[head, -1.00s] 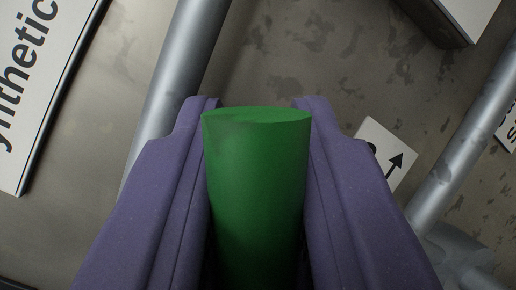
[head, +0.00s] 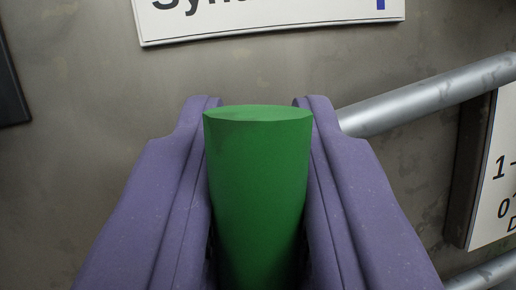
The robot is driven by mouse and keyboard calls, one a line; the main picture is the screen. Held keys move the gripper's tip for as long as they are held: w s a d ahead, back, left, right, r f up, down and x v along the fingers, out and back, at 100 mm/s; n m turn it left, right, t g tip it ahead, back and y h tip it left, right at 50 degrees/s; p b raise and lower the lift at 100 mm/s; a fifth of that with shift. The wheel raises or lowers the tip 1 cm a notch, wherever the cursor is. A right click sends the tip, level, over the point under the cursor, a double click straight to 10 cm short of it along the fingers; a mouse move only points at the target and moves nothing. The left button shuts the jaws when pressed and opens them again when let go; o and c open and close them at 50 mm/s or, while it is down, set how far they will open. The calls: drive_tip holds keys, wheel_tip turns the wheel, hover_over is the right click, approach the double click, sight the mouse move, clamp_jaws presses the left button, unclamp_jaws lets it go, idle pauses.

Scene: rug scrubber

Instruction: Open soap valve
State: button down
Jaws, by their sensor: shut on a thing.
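A green handle-like piece (head: 258,180) with a flat, rounded end stands in the middle of the head view. I take it for the soap valve's handle, but its mount is hidden. My purple gripper (head: 258,120) has one finger on each side of it and is shut on it. The lower part of the green piece runs out of the bottom of the view.
A grey metal pipe (head: 430,95) slopes up to the right behind my right finger. Another pipe (head: 490,274) is at the lower right. A white sign (head: 270,20) is at the top, and a white label (head: 494,180) is at the right. A dark edge (head: 10,90) shows at the upper left.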

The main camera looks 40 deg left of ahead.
sight(226, 286)
drive_tip(key=shift+s+a+f+n+g+y+b, duration=0.1)
drive_tip(key=shift+s+a+n+g+y+b, duration=0.15)
drive_tip(key=shift+n, duration=0.3)
drive_tip(key=shift+s+f+n+g+y+b, duration=0.1)
drive_tip(key=shift+n+y+b, duration=0.2)
drive_tip(key=shift+n, duration=0.25)
drive_tip(key=c, duration=1.1)
unclamp_jaws()
drive_tip(key=shift+r, duration=0.15)
drive_tip(key=p+v, duration=0.2)
drive_tip(key=v, duration=0.6)
